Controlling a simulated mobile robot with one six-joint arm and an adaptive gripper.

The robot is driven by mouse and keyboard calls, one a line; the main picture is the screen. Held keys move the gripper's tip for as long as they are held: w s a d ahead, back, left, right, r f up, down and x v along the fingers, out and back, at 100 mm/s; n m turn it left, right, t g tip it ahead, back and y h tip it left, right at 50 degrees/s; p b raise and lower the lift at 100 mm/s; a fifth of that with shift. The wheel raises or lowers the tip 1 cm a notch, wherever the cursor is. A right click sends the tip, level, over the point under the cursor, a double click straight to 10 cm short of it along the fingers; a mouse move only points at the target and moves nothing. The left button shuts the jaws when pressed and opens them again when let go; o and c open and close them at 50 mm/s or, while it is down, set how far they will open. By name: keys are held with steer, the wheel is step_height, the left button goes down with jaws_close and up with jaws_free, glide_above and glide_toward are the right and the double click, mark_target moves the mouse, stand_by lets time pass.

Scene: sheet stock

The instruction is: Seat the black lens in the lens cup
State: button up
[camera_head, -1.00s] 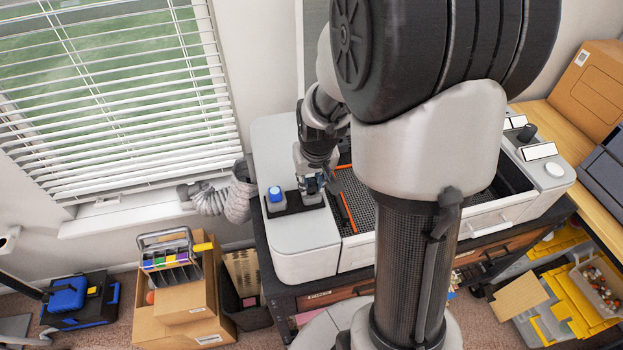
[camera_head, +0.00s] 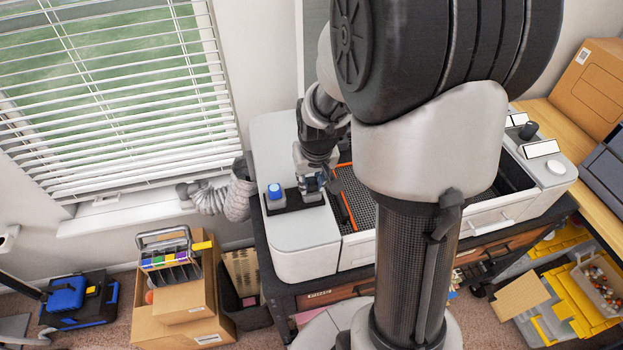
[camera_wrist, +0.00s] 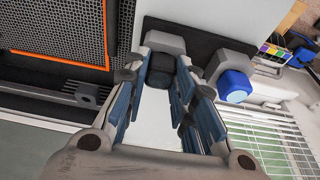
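A dark tray (camera_head: 285,206) on the left end of the white machine holds grey cups. In the wrist view, the black lens (camera_wrist: 161,70) is between my fingertips, lined up with a grey cup (camera_wrist: 166,41). It appears in or right at that cup; how deep it sits is hidden. My gripper (camera_head: 312,184) points down at the tray's right end. In the wrist view its fingertips (camera_wrist: 162,72) press against both sides of the black lens. A blue lens (camera_head: 274,191) stands in the neighbouring grey cup (camera_wrist: 224,60) and also shows in the wrist view (camera_wrist: 235,86).
A mesh bed (camera_wrist: 55,28) with an orange edge strip lies beside the tray. The white machine top (camera_head: 300,238) in front of the tray is clear. A grey hose (camera_head: 238,196) and window blinds (camera_head: 110,95) are to the left.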

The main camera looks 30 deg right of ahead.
steer(key=o, duration=0.6)
steer(key=shift+f, duration=0.1)
steer(key=shift+c, duration=0.2)
steer(key=o, duration=0.5)
steer(key=shift+o, duration=0.2)
steer(key=p+v, duration=0.6)
steer(key=v, duration=0.3)
stand_by(0.7)
steer(key=shift+a, duration=0.1)
stand_by(0.4)
